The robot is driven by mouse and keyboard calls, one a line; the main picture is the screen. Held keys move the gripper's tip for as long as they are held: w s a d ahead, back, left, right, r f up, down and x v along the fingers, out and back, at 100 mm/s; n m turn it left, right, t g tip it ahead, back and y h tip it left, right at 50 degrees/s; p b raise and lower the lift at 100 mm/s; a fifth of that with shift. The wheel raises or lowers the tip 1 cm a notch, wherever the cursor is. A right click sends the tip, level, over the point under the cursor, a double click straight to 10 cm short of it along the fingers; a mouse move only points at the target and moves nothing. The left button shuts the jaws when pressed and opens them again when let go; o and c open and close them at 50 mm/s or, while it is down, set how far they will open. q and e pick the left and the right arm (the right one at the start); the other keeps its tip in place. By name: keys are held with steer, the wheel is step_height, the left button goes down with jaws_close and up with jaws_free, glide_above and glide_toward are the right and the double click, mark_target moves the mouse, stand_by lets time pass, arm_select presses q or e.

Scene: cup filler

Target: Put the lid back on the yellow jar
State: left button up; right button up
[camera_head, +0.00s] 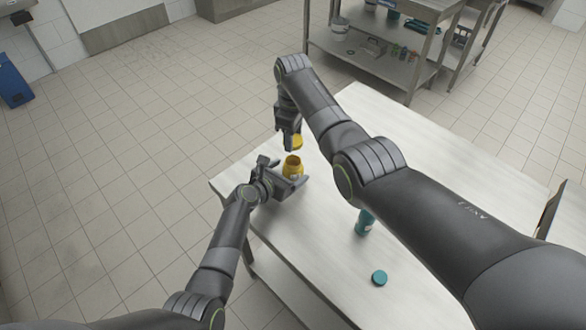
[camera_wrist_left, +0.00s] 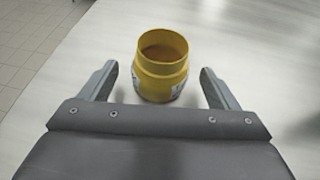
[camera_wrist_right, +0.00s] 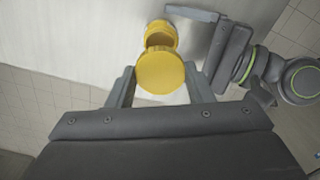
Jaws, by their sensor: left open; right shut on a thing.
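The yellow jar (camera_head: 292,167) stands upright and uncovered on the table, with brownish contents inside. My left gripper (camera_head: 281,173) is open, its fingers on either side of the jar; in the left wrist view (camera_wrist_left: 160,85) the jar (camera_wrist_left: 162,68) stands between the fingers with gaps on both sides. My right gripper (camera_head: 293,143) is shut on the yellow lid (camera_head: 297,143) and holds it above the jar. In the right wrist view the lid (camera_wrist_right: 160,72) sits between the fingertips and partly hides the jar (camera_wrist_right: 161,35).
A teal jar (camera_head: 364,222) stands on the table (camera_head: 320,250), partly behind my right arm. A teal lid (camera_head: 379,278) lies near it. The table edge is close to the yellow jar on the left. A steel shelf unit (camera_head: 375,55) stands at the back.

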arm_select(q)
steer(key=shift+w+d+f, duration=0.3)
steer(key=shift+w+d, duration=0.05)
steer(key=shift+w, duration=0.15)
steer(key=c, duration=1.5)
steer(key=shift+o, duration=0.2)
arm_select(e)
glide_above(293, 161)
steer(key=shift+f, duration=2.45)
arm_select(q)
steer(key=shift+f+b, duration=0.15)
steer(key=shift+b, duration=0.6)
arm_select(e)
steer(key=shift+f, duration=0.95)
